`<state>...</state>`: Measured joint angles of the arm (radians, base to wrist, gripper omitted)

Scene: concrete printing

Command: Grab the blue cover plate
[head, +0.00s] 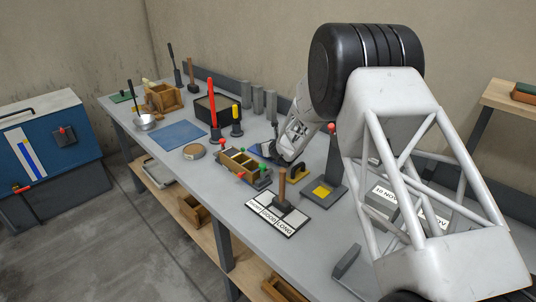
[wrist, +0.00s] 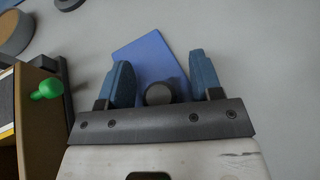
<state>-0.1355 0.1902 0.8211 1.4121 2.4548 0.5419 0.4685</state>
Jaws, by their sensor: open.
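The blue cover plate (wrist: 150,55) lies on the grey bench in the wrist view, with a dark round knob (wrist: 159,94) near its lower part. My gripper (wrist: 163,76) is open, one blue-grey finger on each side of the plate and knob. The fingers look apart from the knob, and nothing is held. The plate's near end is hidden behind my gripper. In the head view my gripper (head: 270,151) is low over the bench, right behind the wooden mould, and mostly hides the plate.
A wooden mould (head: 236,163) with green and red knobs stands close beside my gripper; its green knob (wrist: 46,89) shows at left in the wrist view. A round tan lid (head: 194,152) and a flat blue mat (head: 176,136) lie farther left. A label board (head: 284,219) with a wooden-handled stamp is in front.

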